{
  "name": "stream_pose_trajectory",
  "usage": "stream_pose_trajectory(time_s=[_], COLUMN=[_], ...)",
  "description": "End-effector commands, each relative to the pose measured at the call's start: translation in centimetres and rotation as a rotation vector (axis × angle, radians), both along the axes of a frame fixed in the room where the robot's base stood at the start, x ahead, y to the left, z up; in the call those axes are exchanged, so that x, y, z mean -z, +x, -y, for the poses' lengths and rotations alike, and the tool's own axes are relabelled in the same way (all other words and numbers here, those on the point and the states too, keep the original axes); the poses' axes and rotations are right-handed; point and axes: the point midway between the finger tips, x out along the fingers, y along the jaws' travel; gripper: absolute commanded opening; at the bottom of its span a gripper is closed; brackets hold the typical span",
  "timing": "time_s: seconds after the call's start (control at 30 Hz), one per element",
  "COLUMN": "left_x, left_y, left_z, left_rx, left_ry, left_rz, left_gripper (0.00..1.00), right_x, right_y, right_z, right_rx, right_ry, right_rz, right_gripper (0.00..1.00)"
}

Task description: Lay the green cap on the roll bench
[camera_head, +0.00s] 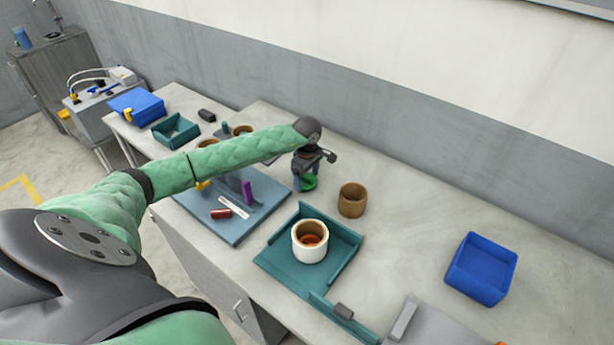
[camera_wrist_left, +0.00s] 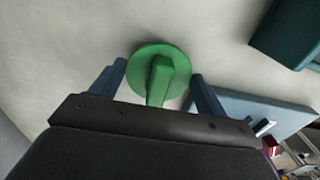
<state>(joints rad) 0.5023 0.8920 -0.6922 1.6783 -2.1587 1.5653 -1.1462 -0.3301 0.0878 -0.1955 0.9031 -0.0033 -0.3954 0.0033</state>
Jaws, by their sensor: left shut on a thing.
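The green cap (camera_head: 309,184) is a round disc with a raised bar-shaped grip, seen clearly in the left wrist view (camera_wrist_left: 160,76). My left gripper (camera_head: 307,176) points down and is shut on the cap's raised grip, with a blue finger on each side. The cap is over the pale grey bench top (camera_head: 410,210), left of a brown roll (camera_head: 352,200). I cannot tell whether the cap touches the surface. My right gripper is not in view.
A teal tray (camera_head: 347,215) holds a white roll (camera_head: 309,241) with a brown core. A blue board (camera_head: 275,187) with small parts lies to the left. A blue bin (camera_head: 481,268) stands at the right. The bench between the brown roll and blue bin is clear.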

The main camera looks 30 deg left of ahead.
Motion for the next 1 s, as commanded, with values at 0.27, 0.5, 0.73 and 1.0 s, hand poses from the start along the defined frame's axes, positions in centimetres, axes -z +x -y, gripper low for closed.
stream_pose_trajectory(time_s=[0.27, 0.5, 0.73, 1.0], left_x=[0.2, 0.2, 0.2, -0.5], left_y=[0.0, 0.0, 0.0, 0.1], left_z=[0.0, 0.0, 0.0, 0.0], left_rx=[0.0, 0.0, 0.0, 0.001], left_ry=[0.0, 0.0, 0.0, 0.0], left_rz=[0.0, 0.0, 0.0, 0.002], left_gripper=[0.52, 0.97, 0.97, 0.97], right_x=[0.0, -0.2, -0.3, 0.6], right_y=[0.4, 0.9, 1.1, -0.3], right_z=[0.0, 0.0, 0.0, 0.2], right_rx=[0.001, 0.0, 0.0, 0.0], right_ry=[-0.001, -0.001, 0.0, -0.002], right_rz=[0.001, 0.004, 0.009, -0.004], right_gripper=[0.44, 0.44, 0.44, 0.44])
